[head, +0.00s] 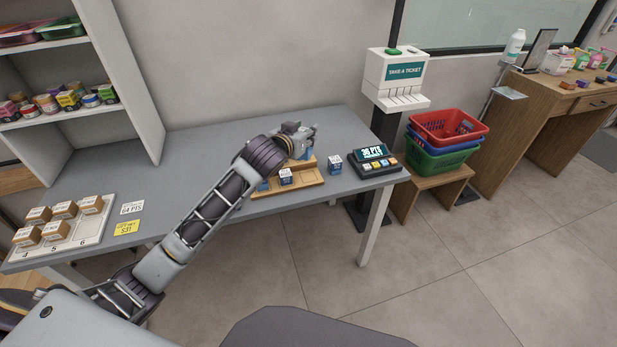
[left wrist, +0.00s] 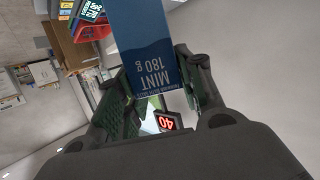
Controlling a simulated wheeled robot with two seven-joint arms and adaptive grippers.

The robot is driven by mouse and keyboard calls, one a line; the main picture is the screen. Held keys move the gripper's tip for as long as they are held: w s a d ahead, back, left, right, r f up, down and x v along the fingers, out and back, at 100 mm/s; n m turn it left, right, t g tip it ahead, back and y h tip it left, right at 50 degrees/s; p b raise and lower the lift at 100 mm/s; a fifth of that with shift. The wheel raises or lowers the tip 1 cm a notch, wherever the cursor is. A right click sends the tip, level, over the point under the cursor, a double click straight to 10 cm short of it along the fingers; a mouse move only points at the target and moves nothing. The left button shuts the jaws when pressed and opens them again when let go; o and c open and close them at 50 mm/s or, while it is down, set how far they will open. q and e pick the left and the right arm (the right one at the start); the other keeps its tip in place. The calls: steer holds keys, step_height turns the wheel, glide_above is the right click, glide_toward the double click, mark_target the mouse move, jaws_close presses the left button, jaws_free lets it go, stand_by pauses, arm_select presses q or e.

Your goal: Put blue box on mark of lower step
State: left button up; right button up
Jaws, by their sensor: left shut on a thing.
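My left gripper (head: 302,138) is above the back of a wooden stepped stand (head: 305,188) on the grey table. In the left wrist view its fingers (left wrist: 160,92) are closed on the two sides of a blue box (left wrist: 150,45) marked "MINT 180 g". In the head view the held box is mostly hidden by the gripper. A small blue-and-white box (head: 286,177) stands on the lower step, and a similar blue one (head: 263,186) beside it is partly hidden by my arm. The mark on the lower step cannot be made out. My right gripper is not in view.
Another small blue box (head: 335,164) stands on the table right of the stand, next to a dark display device (head: 374,163). A white tray (head: 92,230) with several brown boxes lies at the left. Stacked baskets (head: 440,152) stand beyond the table's right end.

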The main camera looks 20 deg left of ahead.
arm_select(q)
steer(key=w+r, duration=0.3)
steer(key=w, duration=0.3)
step_height(320, 180, down, 8)
steer(key=w+m+h, duration=0.1)
steer(key=shift+a+f+p, duration=0.15)
steer(key=shift+a+p, duration=0.25)
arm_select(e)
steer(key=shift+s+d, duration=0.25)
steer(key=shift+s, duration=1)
arm_select(q)
steer(key=shift+w+f, duration=0.1)
step_height(320, 180, down, 6)
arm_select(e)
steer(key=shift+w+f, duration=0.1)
